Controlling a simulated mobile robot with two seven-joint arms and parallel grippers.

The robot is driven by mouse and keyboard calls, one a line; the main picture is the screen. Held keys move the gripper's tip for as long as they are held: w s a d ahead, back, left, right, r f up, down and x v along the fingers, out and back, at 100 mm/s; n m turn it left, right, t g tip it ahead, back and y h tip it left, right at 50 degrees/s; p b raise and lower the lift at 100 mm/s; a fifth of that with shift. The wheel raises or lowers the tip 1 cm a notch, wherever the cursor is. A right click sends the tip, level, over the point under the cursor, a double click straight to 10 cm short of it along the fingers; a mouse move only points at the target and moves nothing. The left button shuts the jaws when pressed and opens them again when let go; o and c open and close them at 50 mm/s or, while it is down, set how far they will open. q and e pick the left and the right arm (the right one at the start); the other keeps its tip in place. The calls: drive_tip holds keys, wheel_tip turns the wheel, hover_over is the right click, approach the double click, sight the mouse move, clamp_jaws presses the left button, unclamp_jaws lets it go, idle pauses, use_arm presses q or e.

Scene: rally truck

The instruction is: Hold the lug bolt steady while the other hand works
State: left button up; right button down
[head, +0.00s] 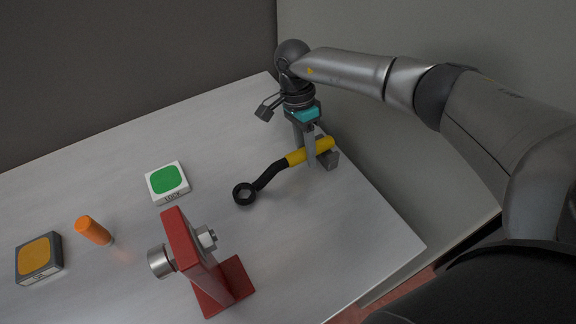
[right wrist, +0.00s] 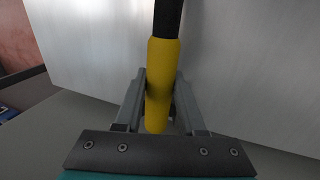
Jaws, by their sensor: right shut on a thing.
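The lug bolt (head: 207,238) is a silver hex head on the upright red bracket (head: 185,245), with a round silver end on the bracket's left side. My right gripper (head: 317,157) is shut on the yellow handle of a black ring wrench (head: 269,177). The wrench's ring end points toward the bracket but is apart from the bolt. In the right wrist view the yellow handle (right wrist: 161,85) lies between the two fingers. My left gripper is not in view.
A white block with a green top (head: 167,182) marked LOCK lies behind the bracket. An orange cylinder (head: 93,231) and a dark block with an orange top (head: 39,257) are at the left. The grey table (head: 120,160) is clear at the back.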

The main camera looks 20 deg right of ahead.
drive_tip(key=shift+r+p, duration=2.1)
drive_tip(key=shift+r, duration=1.1)
drive_tip(key=w+a+r+n+h+b, duration=0.2)
drive_tip(key=a+r+n+b, duration=0.15)
drive_tip(key=r+n, duration=0.2)
wheel_tip(320, 180, up, 5)
drive_tip(key=n+t+h+b, duration=0.1)
drive_tip(key=n+t+b, duration=0.2)
drive_tip(key=n, duration=0.8)
hover_over(282, 164)
drive_tip(key=shift+f, duration=0.1)
